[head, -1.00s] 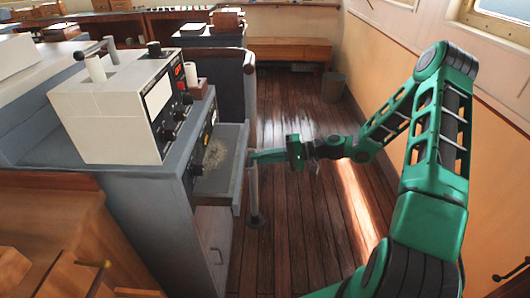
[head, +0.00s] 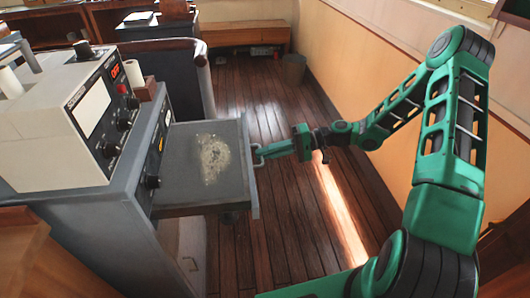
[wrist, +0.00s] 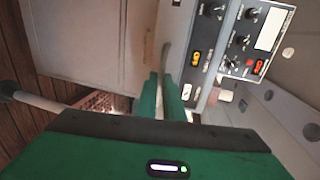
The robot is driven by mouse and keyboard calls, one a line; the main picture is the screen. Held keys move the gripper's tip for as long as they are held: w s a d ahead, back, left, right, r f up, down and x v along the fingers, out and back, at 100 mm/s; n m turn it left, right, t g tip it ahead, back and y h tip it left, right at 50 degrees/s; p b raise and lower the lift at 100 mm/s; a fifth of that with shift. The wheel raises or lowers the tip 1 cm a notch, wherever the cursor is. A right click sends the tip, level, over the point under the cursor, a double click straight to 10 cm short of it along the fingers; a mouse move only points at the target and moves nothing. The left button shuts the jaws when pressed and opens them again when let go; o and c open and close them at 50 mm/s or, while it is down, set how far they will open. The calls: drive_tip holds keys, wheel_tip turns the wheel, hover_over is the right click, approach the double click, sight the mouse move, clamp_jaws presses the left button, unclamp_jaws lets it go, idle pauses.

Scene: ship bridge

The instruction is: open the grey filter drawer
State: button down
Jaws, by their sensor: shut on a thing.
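The grey filter drawer (head: 185,188) stands pulled well out of the grey console in the head view. A pale speckled patch (head: 213,158) lies on its inside floor. My green gripper (head: 264,152) is at the outer face of the drawer front and is shut on its handle (head: 257,157). In the wrist view the two green fingers (wrist: 161,97) are close together, with a thin curved bar, seemingly the handle, between and beyond them. The fingers hide part of the handle.
A white instrument box (head: 65,125) with knobs and a red display sits on the console (head: 95,215). Open wooden floor (head: 285,220) lies to the right, up to the orange wall (head: 370,60). A bin (head: 277,68) and bench stand behind.

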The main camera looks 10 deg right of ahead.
drive_tip(key=shift+w+d+f, duration=0.1)
drive_tip(key=shift+d+f, duration=0.15)
drive_tip(key=shift+d, duration=0.25)
drive_tip(key=c, duration=1.9)
unclamp_jaws()
drive_tip(key=shift+c, duration=0.2)
drive_tip(key=shift+a+r, duration=0.1)
drive_tip(key=v, duration=1.1)
